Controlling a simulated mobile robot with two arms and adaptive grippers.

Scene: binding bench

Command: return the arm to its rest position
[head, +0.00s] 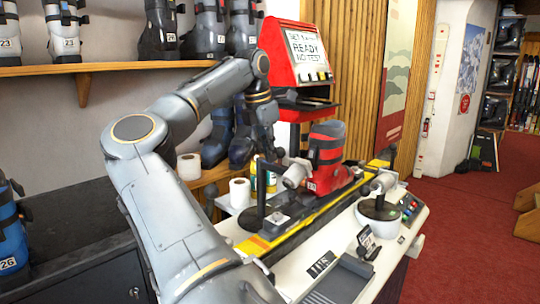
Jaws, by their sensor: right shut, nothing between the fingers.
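My right arm rises from the bottom of the head view, bends at a high elbow and reaches over the bench. Its dark right gripper (268,154) points down beside the binding tester, left of the red ski boot (328,150). The gripper is shut and looks empty. Its fingertips are small and hard to make out against the dark parts behind. The red boot, with dark straps, stands upright on the bench, apart from the gripper as far as I can tell. My left gripper is out of view.
The white bench (337,285) holds a yellow-striped rail (253,245) and a control panel (410,207). White rolls (240,192) stand behind the rail. A red display unit (300,60) reads READY. A wooden shelf (130,66) with boots is at upper left. Red carpet (470,235) at right is clear.

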